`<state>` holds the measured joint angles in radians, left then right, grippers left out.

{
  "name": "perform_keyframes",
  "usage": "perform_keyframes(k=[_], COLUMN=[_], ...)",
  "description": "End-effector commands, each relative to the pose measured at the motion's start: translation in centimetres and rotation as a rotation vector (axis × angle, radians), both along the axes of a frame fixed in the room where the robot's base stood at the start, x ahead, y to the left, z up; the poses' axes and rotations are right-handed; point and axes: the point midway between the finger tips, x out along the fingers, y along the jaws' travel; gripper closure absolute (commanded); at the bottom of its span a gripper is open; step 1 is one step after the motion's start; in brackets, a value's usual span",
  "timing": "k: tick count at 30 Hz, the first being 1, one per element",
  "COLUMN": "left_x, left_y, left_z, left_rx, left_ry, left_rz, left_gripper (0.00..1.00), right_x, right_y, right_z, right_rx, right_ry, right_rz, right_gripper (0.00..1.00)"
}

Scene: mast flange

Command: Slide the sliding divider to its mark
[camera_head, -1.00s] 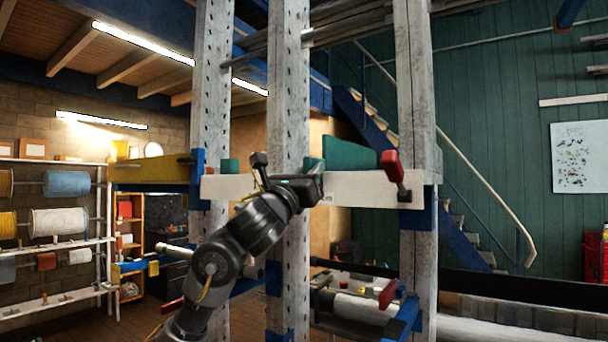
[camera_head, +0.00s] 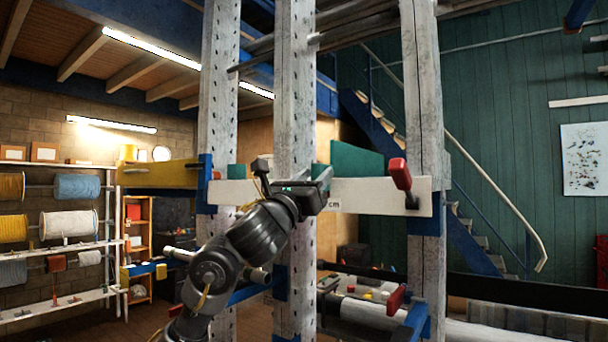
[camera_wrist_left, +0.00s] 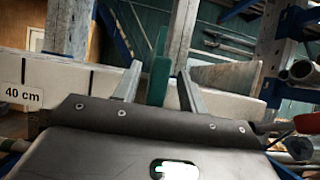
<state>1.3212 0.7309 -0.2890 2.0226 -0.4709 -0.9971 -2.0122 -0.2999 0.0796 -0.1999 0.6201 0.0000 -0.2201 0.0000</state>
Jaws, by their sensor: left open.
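A green upright plate (camera_head: 357,159), which looks like the sliding divider, stands at a long white board (camera_head: 370,195) between grey posts. My left gripper (camera_head: 322,182) is at the board by the plate's left end. In the left wrist view the open fingers (camera_wrist_left: 157,88) have a narrow green edge (camera_wrist_left: 158,72) between them, with gaps on both sides. A "40 cm" label (camera_wrist_left: 22,97) and dark vertical lines show on the white board to the left. Which line is the mark I cannot tell. My right gripper is not in view.
A red-handled clamp (camera_head: 400,174) stands at the board's right end. A smaller green piece (camera_head: 236,171) shows further left, near a yellow beam (camera_head: 160,174). A middle post (camera_head: 295,90) stands right behind my gripper. Below is a shelf with small items and another red handle (camera_head: 396,298).

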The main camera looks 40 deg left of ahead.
Motion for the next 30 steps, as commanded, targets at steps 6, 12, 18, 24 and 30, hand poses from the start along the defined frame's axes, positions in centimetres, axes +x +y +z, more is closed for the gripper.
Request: perform_keyframes(k=[6,12,18,24,30], left_x=[-1.9,-3.6,-4.9,-5.2,-5.2], left_y=[-0.1,0.0,-0.1,-0.1,-0.1], left_z=[0.4,0.5,0.2,0.0,-0.1], left_rx=[0.003,0.002,0.000,-0.001,-0.001], left_ry=[0.000,0.000,0.001,0.001,0.001], left_rz=[0.001,0.002,0.002,0.000,0.000], left_gripper=[0.58,0.58,0.58,0.58,0.58], right_x=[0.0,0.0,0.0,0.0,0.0], right_y=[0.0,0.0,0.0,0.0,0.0], right_z=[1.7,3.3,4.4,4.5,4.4], right_rx=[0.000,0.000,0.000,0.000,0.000], right_ry=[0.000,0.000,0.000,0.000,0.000], right_rz=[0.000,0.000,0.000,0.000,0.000], right_gripper=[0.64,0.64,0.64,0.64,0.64])
